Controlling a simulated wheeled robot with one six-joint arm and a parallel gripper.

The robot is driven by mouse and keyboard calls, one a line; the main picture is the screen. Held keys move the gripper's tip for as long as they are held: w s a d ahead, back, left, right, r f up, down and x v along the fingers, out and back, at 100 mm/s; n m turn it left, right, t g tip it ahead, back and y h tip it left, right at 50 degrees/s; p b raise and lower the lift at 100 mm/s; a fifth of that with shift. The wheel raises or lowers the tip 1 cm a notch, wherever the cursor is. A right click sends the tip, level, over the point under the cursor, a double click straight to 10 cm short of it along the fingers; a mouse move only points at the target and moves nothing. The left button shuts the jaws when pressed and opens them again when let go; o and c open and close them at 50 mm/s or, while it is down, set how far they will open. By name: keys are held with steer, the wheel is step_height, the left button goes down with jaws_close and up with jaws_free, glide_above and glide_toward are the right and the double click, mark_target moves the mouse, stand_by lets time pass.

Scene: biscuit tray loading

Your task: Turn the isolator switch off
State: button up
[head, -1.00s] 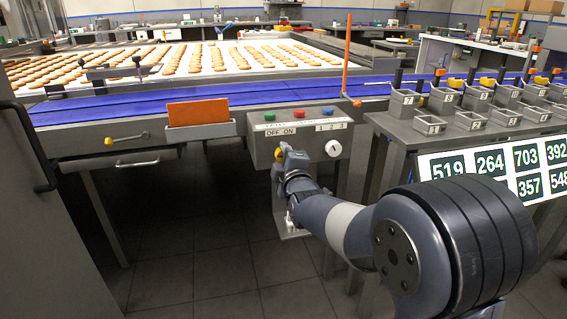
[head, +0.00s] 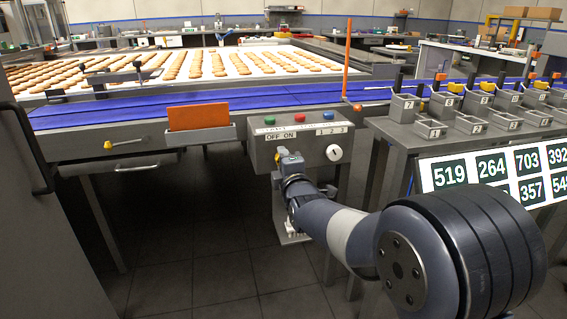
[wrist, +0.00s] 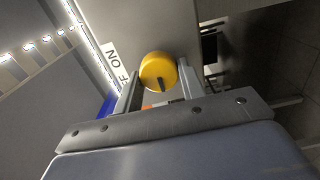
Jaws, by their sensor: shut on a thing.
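The isolator switch is a round yellow knob (wrist: 158,70) with a dark mark on its face. It sits on the front of the grey control box (head: 342,172), below the OFF ON label (head: 280,136). My gripper (wrist: 158,84) is shut on the knob, with one finger on each side of it in the wrist view. In the head view my gripper (head: 284,158) covers most of the knob, and only a sliver of yellow shows. I cannot tell which word the knob points to.
Green, red and blue buttons top the box, and a white dial (head: 333,153) sits to the right. An orange card (head: 198,116) stands in a holder at the left. A blue conveyor (head: 110,108) runs behind. Small numbered bins (head: 432,130) stand on the right table.

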steer(key=o, duration=1)
steer(key=shift+s, duration=0.1)
steer(key=p+v, duration=0.1)
steer(key=v, duration=0.9)
steer(key=shift+s+d+p, duration=0.1)
steer(key=shift+s+p, duration=0.2)
steer(key=shift+p, duration=0.05)
steer(key=b+x, duration=0.1)
steer(key=x, duration=1)
steer(key=shift+b, duration=0.3)
steer(key=shift+s+d, duration=0.1)
steer(key=shift+s, duration=0.05)
